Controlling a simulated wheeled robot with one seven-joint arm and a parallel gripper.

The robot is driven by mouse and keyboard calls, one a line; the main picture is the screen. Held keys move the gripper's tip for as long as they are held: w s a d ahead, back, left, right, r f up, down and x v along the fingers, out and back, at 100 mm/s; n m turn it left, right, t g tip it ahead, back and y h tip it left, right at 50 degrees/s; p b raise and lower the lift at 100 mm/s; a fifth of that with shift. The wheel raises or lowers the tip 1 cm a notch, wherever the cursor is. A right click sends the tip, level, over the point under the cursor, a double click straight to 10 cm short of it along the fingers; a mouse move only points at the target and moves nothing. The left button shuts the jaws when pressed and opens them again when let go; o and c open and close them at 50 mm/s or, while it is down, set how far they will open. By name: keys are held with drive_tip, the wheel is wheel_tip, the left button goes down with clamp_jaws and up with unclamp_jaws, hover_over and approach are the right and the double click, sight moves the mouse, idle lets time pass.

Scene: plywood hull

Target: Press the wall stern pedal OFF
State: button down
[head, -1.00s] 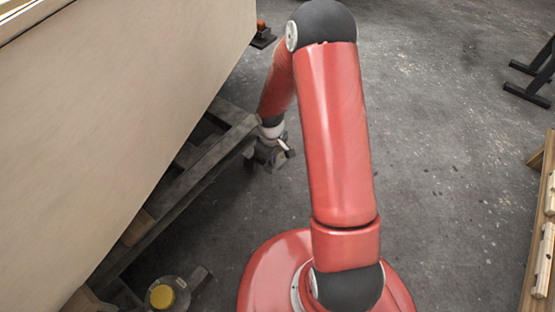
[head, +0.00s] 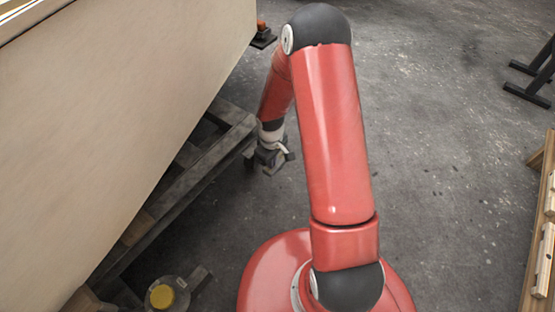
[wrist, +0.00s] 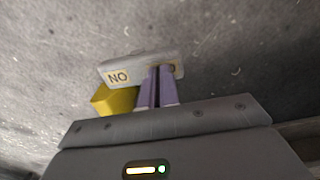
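In the wrist view a pale grey rocker pedal (wrist: 125,69) lies over the floor, with a yellow part (wrist: 112,99) beside it. Its left half bears a label that looks like ON seen upside down. My gripper (wrist: 160,70) has its purple fingers side by side with only a thin dark line between them, and nothing is held. The fingertips overlap the pedal's right half and hide most of the marking there. I cannot tell whether they touch it. In the head view my gripper (head: 270,163) hangs low beside the hull; the pedal cannot be made out there.
The big plywood hull (head: 120,110) fills the left, on a dark timber frame (head: 190,178) close to my gripper. A yellow-topped round object (head: 162,297) stands at lower left, and an orange-topped one (head: 262,32) further off. Open concrete floor lies to the right, with a wooden rack (head: 540,240) at the edge.

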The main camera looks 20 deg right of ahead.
drive_tip(key=shift+f, duration=0.35)
drive_tip(key=shift+d+r, duration=0.1)
drive_tip(key=shift+r, duration=0.05)
drive_tip(key=shift+r+p, duration=2.6)
drive_tip(key=shift+r, duration=0.8)
drive_tip(key=shift+r, duration=0.25)
wheel_tip(320, 180, up, 15)
drive_tip(key=m+t+p, duration=0.1)
drive_tip(key=m+p, duration=0.1)
hover_over(276, 167)
drive_tip(key=s+r+m+t+h+p, duration=0.15)
drive_tip(key=s+r, duration=0.35)
drive_tip(key=r, duration=0.8)
drive_tip(key=s+a+r+m+t+y+p, duration=0.1)
drive_tip(key=s+r+m+t+p, duration=0.2)
drive_tip(key=s+r, duration=1.2)
drive_tip(key=shift+s+r+m+p, duration=0.35)
drive_tip(key=shift+s+p, duration=0.4)
drive_tip(key=shift+p, duration=0.15)
